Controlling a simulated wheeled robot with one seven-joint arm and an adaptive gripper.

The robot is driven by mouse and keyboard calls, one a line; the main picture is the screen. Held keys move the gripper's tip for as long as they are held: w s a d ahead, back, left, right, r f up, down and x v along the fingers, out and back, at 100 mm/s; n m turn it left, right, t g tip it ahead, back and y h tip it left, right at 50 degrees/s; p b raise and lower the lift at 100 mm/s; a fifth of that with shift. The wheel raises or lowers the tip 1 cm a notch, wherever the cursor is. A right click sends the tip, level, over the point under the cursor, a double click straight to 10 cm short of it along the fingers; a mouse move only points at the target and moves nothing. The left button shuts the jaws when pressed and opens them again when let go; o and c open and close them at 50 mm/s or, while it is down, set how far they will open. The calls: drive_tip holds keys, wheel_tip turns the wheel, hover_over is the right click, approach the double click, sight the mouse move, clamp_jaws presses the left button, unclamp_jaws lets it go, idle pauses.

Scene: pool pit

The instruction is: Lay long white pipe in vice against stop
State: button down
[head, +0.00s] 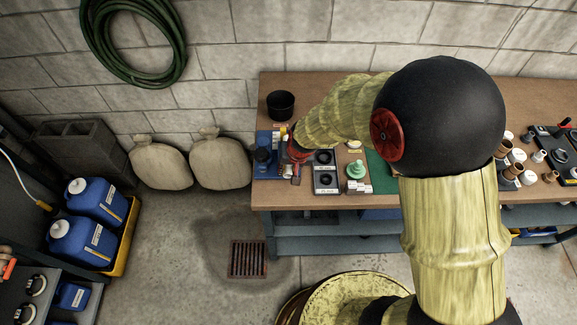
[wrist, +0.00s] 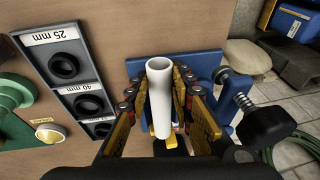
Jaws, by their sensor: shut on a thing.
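The white pipe (wrist: 159,100) is between the fingers of my gripper (wrist: 160,98) in the wrist view, with its open round end facing the camera. My gripper is shut on it. The blue vice (wrist: 205,64) is right around and behind the fingers, with its black knob (wrist: 262,120) to the right. I cannot tell whether the pipe touches the vice or a stop.
A black pot (head: 281,104) stands behind the vice. Several fittings (head: 510,165) crowd the bench's right.

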drive_tip(key=shift+f, duration=0.55)
drive_tip(key=c, duration=1.5)
unclamp_jaws()
drive_tip(key=shift+w, duration=0.1)
drive_tip(key=shift+o, duration=0.2)
drive_tip(key=o, duration=0.4)
drive_tip(key=shift+r+p, duration=2.8)
drive_tip(key=shift+r, duration=1.25)
